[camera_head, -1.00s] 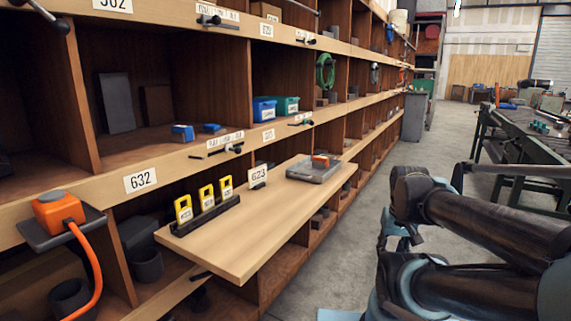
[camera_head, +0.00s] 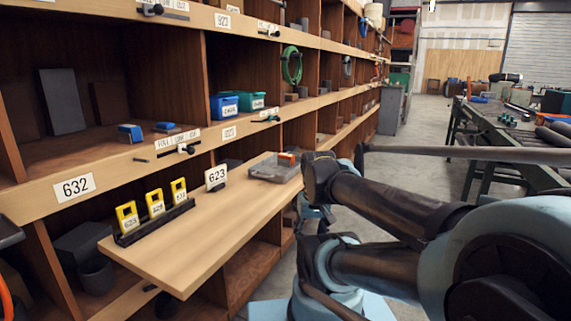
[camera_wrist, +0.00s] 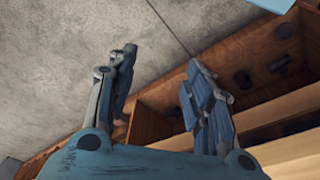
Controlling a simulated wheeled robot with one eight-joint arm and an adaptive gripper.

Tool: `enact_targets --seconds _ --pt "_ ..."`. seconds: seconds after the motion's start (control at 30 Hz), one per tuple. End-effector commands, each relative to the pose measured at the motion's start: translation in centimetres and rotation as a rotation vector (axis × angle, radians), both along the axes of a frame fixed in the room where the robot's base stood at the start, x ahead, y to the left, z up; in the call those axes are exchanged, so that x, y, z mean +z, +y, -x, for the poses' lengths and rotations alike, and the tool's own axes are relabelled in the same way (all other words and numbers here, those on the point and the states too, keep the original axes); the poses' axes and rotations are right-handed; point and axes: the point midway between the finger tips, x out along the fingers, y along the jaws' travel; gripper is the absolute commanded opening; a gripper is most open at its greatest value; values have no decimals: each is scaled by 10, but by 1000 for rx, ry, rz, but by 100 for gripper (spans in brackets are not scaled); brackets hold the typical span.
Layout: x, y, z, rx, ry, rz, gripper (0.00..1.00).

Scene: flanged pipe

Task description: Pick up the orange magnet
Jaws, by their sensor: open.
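A small orange block (camera_head: 287,157), which looks like the magnet, lies in a shallow grey tray (camera_head: 262,172) at the far end of the wooden pull-out board (camera_head: 205,232) in the head view. Its details are too small to make out. My arm stands close to the right of the tray in that view. My gripper (camera_wrist: 160,58) shows in the wrist view with its two fingers apart and nothing between them. Concrete floor and the shelf's lower part lie behind it. The magnet does not show in the wrist view.
The board also carries yellow tags (camera_head: 155,202) in a black holder and a 623 sign (camera_head: 216,177). The wooden shelf (camera_head: 75,187) fills the left, with blue and green bins (camera_head: 238,103). A workbench (camera_head: 500,125) stands right, across open floor (camera_head: 425,125).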

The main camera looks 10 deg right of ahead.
Motion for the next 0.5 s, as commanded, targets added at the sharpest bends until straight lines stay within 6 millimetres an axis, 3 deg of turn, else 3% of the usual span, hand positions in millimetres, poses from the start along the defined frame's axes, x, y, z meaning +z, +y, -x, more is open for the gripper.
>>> enact_targets --seconds 0.17,0.5 --pt "23 5 -15 50 0 -9 61" --pt "113 9 -103 268 -13 -44 61"
